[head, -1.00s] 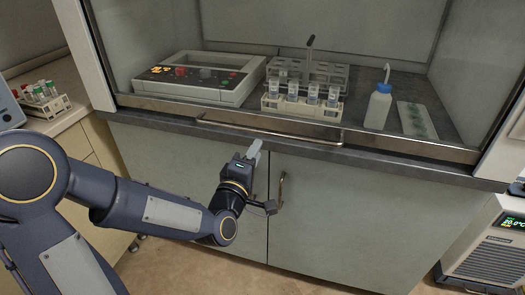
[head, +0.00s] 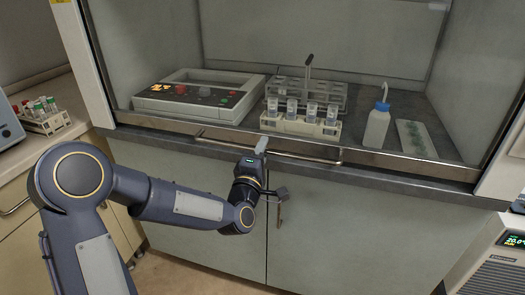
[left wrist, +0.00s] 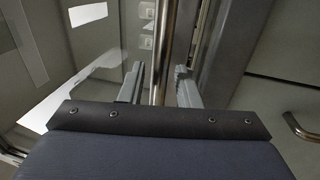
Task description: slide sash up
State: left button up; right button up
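The fume hood's sash handle (head: 225,143) is a thin horizontal metal bar on the sash's bottom rail (head: 385,160), low at the hood's front edge. My left gripper (head: 262,147) is at the middle of this bar. In the left wrist view the two fingers (left wrist: 159,87) are open, one on each side of the bar (left wrist: 160,40). Gaps show between the bar and both fingers. My right gripper is not in view.
Inside the hood are a control unit (head: 200,98), a rack of several sample cups (head: 302,122), a wash bottle (head: 378,125) and a white tray (head: 415,137). A cupboard handle (head: 280,205) is below my gripper. A chiller (head: 500,265) stands at the lower right.

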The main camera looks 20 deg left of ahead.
pick_arm(q)
jog(key=shift+c, duration=0.3)
grip_shut()
